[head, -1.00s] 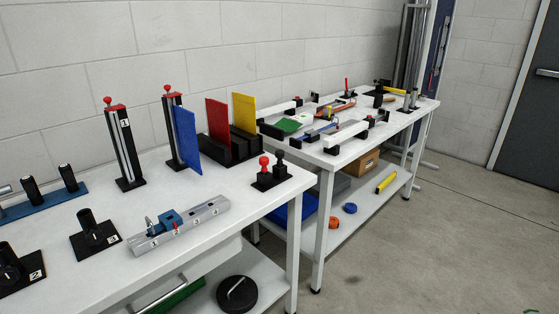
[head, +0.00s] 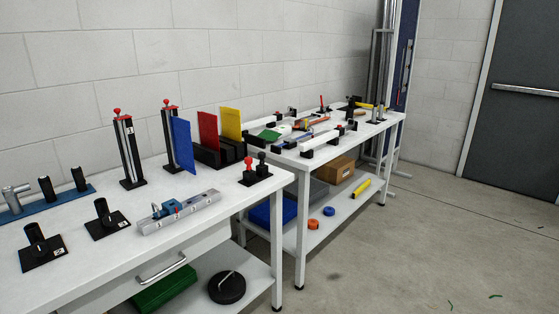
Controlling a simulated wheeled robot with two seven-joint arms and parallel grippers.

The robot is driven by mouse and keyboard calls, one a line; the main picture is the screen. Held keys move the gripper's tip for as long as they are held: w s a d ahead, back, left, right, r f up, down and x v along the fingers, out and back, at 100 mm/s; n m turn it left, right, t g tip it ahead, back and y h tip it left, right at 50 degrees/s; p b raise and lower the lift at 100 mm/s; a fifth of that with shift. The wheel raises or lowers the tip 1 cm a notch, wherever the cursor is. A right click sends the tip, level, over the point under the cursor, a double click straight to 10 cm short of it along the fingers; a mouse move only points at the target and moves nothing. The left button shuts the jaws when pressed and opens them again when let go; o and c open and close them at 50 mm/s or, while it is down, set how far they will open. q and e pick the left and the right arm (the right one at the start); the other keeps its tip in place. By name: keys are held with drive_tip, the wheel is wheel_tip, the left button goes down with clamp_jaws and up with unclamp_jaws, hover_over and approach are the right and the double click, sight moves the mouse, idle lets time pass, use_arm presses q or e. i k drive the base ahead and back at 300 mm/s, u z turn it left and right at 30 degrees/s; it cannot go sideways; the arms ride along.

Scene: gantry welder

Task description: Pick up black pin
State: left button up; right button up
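The black pin (head: 262,164) stands upright in a small dark base at the right end of the near white table. A red pin (head: 248,167) stands beside it, to its left, in the same base (head: 256,180). Neither of my grippers shows in the head view.
The near table (head: 215,227) also holds a grey rail fixture (head: 180,213), two black holders (head: 38,242) and colored plates (head: 208,130). A second table (head: 280,157) stands behind, to the right. Open floor (head: 430,240) lies at the right.

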sight(261, 155)
drive_tip(key=z, duration=0.7)
drive_tip(key=i, duration=0.8)
drive_tip(key=z, duration=0.5)
